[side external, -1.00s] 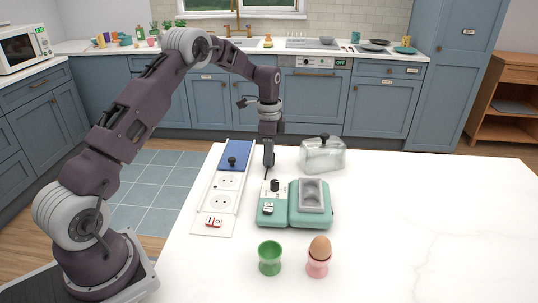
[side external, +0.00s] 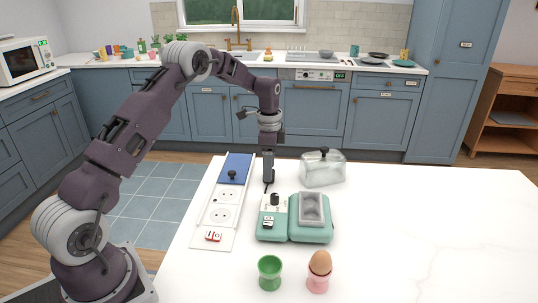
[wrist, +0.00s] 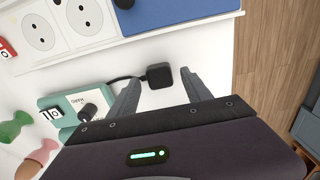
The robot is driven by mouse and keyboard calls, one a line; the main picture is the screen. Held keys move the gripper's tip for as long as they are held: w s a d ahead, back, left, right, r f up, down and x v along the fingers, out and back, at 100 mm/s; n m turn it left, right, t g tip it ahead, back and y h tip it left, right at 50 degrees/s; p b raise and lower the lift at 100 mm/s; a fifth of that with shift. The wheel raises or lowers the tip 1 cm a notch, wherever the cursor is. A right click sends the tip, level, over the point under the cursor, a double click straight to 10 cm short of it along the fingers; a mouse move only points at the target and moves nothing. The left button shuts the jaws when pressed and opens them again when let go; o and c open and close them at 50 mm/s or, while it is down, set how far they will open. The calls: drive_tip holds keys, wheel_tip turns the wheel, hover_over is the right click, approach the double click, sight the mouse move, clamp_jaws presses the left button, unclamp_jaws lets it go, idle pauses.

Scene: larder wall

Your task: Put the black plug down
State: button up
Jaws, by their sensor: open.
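The black plug (wrist: 160,76) shows in the wrist view over the white counter, between the fingertips of my gripper (wrist: 158,88) and apart from both. Its black cord runs left to the teal egg cooker (wrist: 75,97). My gripper is open, with one finger on each side of the plug. In the side view my gripper (side external: 268,180) points straight down just behind the egg cooker (side external: 309,233). The plug is hard to make out there. The socket strip (side external: 206,228), with two round sockets, lies to the left of my gripper.
A blue panel with a black knob (side external: 232,175) covers the strip's far end, and a red-and-white switch (side external: 213,236) sits near its front. A clear lid (side external: 323,172) stands behind the cooker. A green cup (side external: 269,272) and a pink egg cup (side external: 318,284) stand in front. The counter's right side is clear.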

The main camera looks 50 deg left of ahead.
wheel_tip(320, 180, up, 10)
drive_tip(key=s+d+r+n+t, duration=0.3)
drive_tip(key=s+d+r+n, duration=0.1)
drive_tip(key=s+d+r, duration=0.95)
drive_tip(key=s+d+f+n+t, duration=0.1)
drive_tip(key=s+d+n, duration=0.1)
drive_tip(key=s, duration=0.8)
drive_tip(key=s+d+f+n+t, duration=0.1)
drive_tip(key=s+d+f+n, duration=0.1)
drive_tip(key=s, duration=0.9)
drive_tip(key=shift+d+n+t, duration=0.3)
drive_tip(key=shift+n, duration=0.2)
drive_tip(key=shift+f, duration=0.1)
